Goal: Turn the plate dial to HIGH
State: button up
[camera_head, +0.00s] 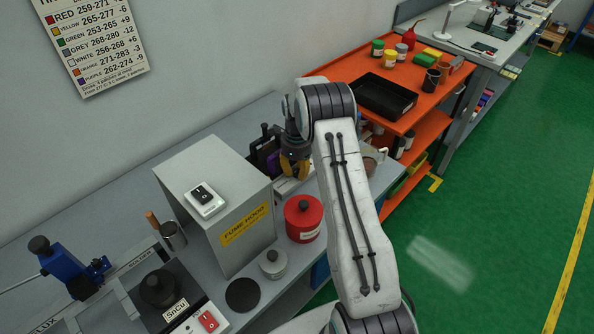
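I cannot make out a dial or a HIGH mark for certain. A dark plate unit (136,291) stands at the lower left on the grey bench, with a black pot labelled SnCu on it and a red switch (208,321) at its front corner. My gripper (294,176) is at the far side of the fume hood box, pointing down over the bench, with yellowish fingers. A pale low object (287,187) shows partly beneath it. The arm and gripper hide part of that area. Whether the fingers are open or touching anything cannot be seen.
The grey fume hood box (205,190) bears a switch (204,199). A red pot (303,219), a grey lidded pot (272,264) and a black disc (242,295) stand in front. Dark upright items (264,151) crowd the gripper's left. An orange cart (417,97) stands beyond.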

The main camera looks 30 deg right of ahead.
grip_shut()
jog(key=shift+f+m+b, duration=0.1)
jog(key=shift+m+b, duration=0.3)
jog(key=shift+m, duration=0.4)
jog(key=shift+o, duration=1.8)
grip_release()
jog(key=shift+r, duration=0.2)
